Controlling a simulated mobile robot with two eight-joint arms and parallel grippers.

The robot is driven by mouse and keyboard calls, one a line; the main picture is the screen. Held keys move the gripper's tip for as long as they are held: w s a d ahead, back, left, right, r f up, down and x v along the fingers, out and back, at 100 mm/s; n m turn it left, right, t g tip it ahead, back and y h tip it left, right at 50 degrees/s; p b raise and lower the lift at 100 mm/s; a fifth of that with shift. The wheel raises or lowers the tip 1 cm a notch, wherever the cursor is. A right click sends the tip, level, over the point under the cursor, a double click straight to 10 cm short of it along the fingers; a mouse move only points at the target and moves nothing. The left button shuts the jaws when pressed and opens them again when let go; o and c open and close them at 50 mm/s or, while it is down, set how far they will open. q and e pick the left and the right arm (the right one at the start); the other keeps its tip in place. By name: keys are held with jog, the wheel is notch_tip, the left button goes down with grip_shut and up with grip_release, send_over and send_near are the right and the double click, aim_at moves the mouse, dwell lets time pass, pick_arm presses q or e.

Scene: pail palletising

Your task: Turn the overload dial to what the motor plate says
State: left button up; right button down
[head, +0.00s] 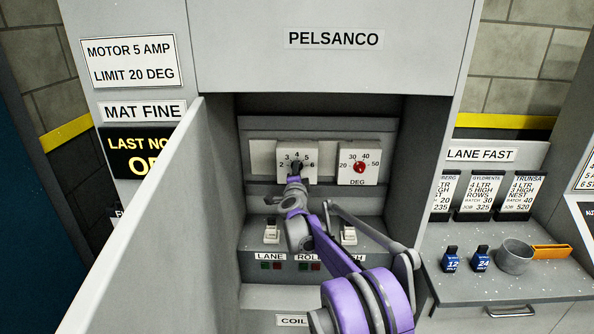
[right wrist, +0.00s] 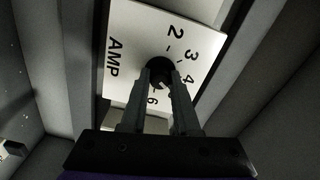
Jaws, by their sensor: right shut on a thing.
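The motor plate (head: 131,62) on the cabinet's left front reads "MOTOR 5 AMP, LIMIT 20 DEG". Inside the open cabinet, the overload dial (head: 284,149) has a scale from 2 to 6 and a black knob (head: 297,167). My right gripper (head: 295,178) reaches the knob from the front. In the right wrist view, its two fingers (right wrist: 160,88) are shut on the black knob (right wrist: 159,66) over the AMP plate (right wrist: 125,25). The 5 is hidden there by a finger. I cannot read where the knob points. My left gripper is out of view.
A DEG dial (head: 346,151) with a red knob (head: 360,167) sits just right. Below are switches (head: 271,233) and lamps. The open cabinet door (head: 145,235) stands close on the left.

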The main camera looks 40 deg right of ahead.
jog(key=shift+m, duration=0.7)
jog(key=c, duration=0.7)
grip_release()
jog(key=shift+o, duration=0.2)
jog(key=b+v, duration=0.1)
jog(key=v, duration=1)
jog(key=shift+b, duration=0.35)
